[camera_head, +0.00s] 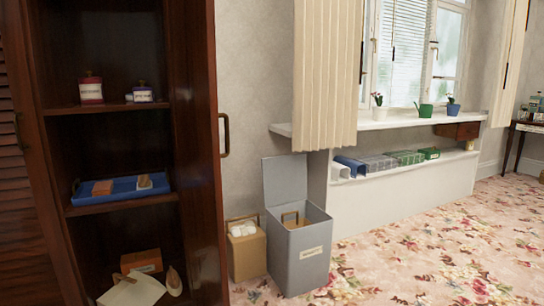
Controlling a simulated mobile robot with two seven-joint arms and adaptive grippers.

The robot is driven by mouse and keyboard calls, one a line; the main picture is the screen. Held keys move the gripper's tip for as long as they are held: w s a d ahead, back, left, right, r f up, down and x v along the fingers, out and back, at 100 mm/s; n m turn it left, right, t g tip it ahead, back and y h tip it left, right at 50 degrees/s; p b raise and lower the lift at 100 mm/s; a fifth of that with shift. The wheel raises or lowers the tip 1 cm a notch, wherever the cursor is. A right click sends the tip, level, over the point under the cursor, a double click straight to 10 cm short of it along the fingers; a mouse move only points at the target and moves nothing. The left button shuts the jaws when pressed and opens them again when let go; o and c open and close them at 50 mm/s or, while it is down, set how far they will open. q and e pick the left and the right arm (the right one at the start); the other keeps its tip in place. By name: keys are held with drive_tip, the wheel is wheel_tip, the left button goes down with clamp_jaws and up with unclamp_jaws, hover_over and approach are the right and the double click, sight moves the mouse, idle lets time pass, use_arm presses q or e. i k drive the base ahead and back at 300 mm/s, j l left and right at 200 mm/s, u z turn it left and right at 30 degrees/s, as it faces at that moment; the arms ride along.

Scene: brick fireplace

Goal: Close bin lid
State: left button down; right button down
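A grey bin (303,254) with a small label on its front stands on the floral floor near the middle of the head view. Its grey lid (286,182) stands raised and upright at the back edge, so the bin is open. Some brownish contents and a dark handle-like shape show inside the opening. Neither of my grippers is in view.
A tan box (247,256) with white items on top stands left of the bin. A dark wooden cabinet (203,150) fills the left side. A white windowsill shelf (400,200) stands behind to the right. Open carpet (440,255) lies in front and right.

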sight(284, 178)
drive_tip(key=i+l, duration=0.2)
drive_tip(key=i, duration=0.2)
drive_tip(key=i+l, duration=0.15)
drive_tip(key=i, duration=0.25)
drive_tip(key=i+l, duration=0.2)
drive_tip(key=i, duration=0.2)
drive_tip(key=i+l, duration=0.15)
drive_tip(key=i, duration=0.25)
drive_tip(key=i+l, duration=0.5)
drive_tip(key=i, duration=0.2)
drive_tip(key=i+l, duration=0.55)
drive_tip(key=i, duration=0.65)
